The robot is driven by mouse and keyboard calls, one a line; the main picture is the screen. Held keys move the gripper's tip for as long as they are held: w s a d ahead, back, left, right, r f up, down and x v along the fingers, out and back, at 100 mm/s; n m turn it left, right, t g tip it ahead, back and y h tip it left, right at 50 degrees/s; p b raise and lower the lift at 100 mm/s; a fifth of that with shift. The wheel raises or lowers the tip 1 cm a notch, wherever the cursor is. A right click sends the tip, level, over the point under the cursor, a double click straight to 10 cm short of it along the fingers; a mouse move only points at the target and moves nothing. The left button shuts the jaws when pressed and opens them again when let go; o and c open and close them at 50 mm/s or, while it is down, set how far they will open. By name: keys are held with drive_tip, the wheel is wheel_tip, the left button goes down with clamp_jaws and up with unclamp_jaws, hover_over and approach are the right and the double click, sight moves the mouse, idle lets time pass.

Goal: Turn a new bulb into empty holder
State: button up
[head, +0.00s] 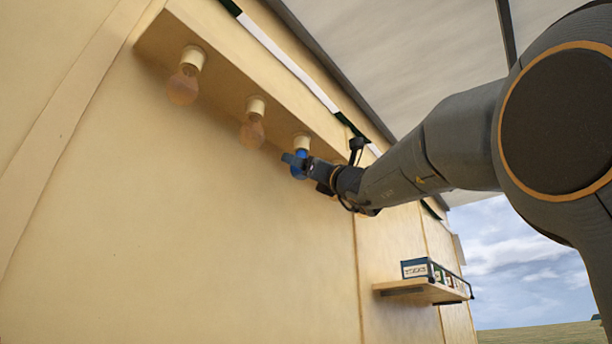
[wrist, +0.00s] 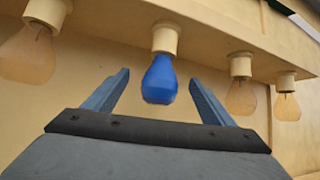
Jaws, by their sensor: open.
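A blue bulb (wrist: 160,80) hangs in a cream holder (wrist: 165,38) under the ledge, seated with its cap end up. It also shows in the head view (head: 299,166), partly covered by my gripper. My gripper (wrist: 157,85) is open, with one finger on each side of the blue bulb and a visible gap to both. In the head view my gripper (head: 296,160) reaches up from the right to the bulb. No empty holder shows in either view.
Clear amber bulbs hang in the same row: two to the left in the head view (head: 183,85) (head: 252,132), others to the right in the wrist view (wrist: 241,97) (wrist: 287,106). The ledge (head: 225,65) runs above them. A shelf (head: 420,290) with small boxes (head: 418,270) is lower right.

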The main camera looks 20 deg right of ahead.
drive_tip(key=shift+s+a+m+t+h+b, duration=0.1)
drive_tip(key=shift+m+t+h+b, duration=0.4)
drive_tip(key=shift+h+b, duration=1)
drive_tip(key=shift+s+a+m+t+h+b, duration=0.1)
drive_tip(key=shift+m+t+h+b, duration=0.1)
drive_tip(key=shift+m+h+b, duration=1.15)
drive_tip(key=shift+n+y+b, duration=0.25)
drive_tip(key=shift+n+b, duration=0.15)
drive_tip(key=shift+n, duration=0.25)
drive_tip(key=c, duration=1.2)
drive_tip(key=shift+d+r+n+y+p, duration=0.1)
drive_tip(key=shift+n+y+p, duration=0.4)
drive_tip(key=shift+y+p, duration=0.65)
drive_tip(key=shift+c, duration=0.2)
drive_tip(key=shift+w+d+n+g+y+p, duration=0.1)
drive_tip(key=shift+n+g+y+p, duration=0.4)
drive_tip(key=shift+y+p, duration=0.45)
drive_tip(key=shift+w+d+n+g+y+p, duration=0.1)
drive_tip(key=shift+n+g+y+p, duration=0.4)
drive_tip(key=shift+y+p, duration=0.45)
drive_tip(key=shift+w+d+n+g+y+p, duration=0.15)
drive_tip(key=shift+n+g+y+p, duration=0.45)
drive_tip(key=shift+y, duration=0.95)
drive_tip(key=shift+w+d+n+g+y+p, duration=0.15)
drive_tip(key=shift+n+g+y+p, duration=0.75)
drive_tip(key=shift+g+y, duration=0.55)
drive_tip(key=shift+n+g+y+p, duration=0.65)
drive_tip(key=shift+n+g+y, duration=0.25)
drive_tip(key=shift+y, duration=0.35)
